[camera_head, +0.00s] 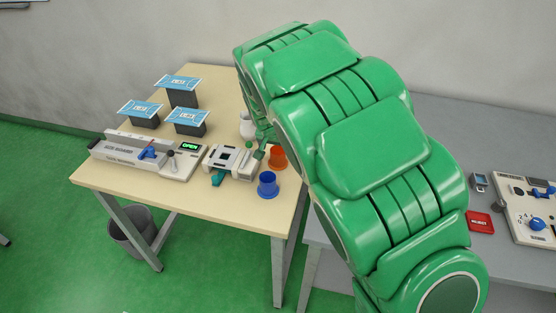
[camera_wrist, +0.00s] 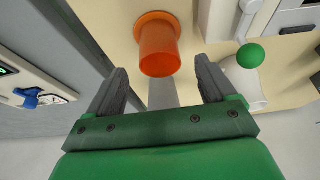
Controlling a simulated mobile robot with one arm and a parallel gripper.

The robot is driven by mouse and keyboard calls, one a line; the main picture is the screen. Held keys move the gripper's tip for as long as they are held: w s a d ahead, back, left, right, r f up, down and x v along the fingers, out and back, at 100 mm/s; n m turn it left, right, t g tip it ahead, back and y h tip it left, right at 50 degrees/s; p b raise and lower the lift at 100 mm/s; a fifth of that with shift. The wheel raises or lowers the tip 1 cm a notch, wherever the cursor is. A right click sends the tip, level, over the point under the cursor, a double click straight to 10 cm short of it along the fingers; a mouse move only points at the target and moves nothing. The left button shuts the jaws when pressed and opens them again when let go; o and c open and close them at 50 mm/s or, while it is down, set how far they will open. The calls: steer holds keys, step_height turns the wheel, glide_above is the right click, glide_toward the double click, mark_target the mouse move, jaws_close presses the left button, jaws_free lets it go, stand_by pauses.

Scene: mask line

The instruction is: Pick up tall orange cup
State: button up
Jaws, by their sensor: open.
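The orange cup (camera_head: 277,158) stands on the wooden table near its right edge, just behind a blue cup (camera_head: 268,185). In the wrist view the orange cup (camera_wrist: 158,48) shows at the top middle, ahead of the fingertips and roughly centred between them. My gripper (camera_wrist: 161,80) is open and empty, its two grey fingers spread apart, with the cup beyond the tips and not between them. In the head view my green arm hides the area right of the cup, and the fingers cannot be made out clearly.
A pale device with a green ball knob (camera_wrist: 250,56) stands close to the cup's right in the wrist view. A white machine (camera_head: 148,158) and several black blocks with blue-topped cards (camera_head: 182,90) occupy the wooden table. A grey table (camera_head: 440,130) adjoins on the right, holding a red box (camera_head: 479,222).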

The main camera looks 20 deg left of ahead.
mark_target(278, 153)
steer(key=shift+x, duration=3.1)
steer(key=c, duration=1.1)
steer(key=shift+o, duration=0.2)
steer(key=shift+r, duration=0.1)
